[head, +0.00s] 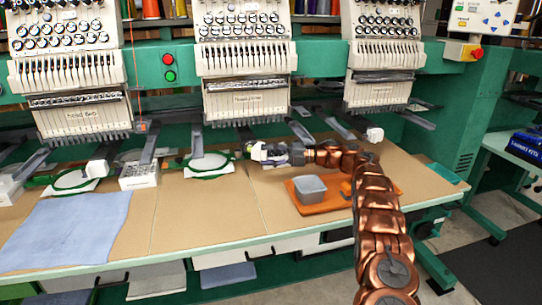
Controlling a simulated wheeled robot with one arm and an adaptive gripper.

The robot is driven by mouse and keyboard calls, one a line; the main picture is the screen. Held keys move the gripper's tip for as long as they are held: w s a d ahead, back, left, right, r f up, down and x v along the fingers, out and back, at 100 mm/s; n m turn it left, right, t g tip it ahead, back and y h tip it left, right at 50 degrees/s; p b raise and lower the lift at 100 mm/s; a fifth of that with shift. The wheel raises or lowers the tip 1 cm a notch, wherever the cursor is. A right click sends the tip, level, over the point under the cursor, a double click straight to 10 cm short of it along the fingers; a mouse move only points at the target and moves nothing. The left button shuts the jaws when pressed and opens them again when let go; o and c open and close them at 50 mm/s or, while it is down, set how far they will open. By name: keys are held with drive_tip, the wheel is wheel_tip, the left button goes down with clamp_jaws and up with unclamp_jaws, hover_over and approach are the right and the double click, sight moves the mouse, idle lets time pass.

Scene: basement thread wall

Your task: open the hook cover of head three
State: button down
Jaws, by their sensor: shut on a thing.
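The middle embroidery head (246,70) has a label (246,100) too small to read surely; the head to its left (68,75) is labelled head two. My gripper (257,152) reaches in from the right on my copper arm, low in front of the middle head. It is shut on a small pale part at the front end of the machine arm there, apparently the hook cover. My fingers hide most of this part, so I cannot tell how far the cover stands open.
A green hoop (209,162) lies just left of my gripper. White blocks (139,177) (375,134) stand along the table. An orange tray (325,207) with a grey bin (310,188) sits under my arm. A blue cloth (65,230) covers the left front. The table's middle front (205,235) is clear.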

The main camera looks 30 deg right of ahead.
idle(0.4)
drive_tip(key=c, duration=0.9)
unclamp_jaws()
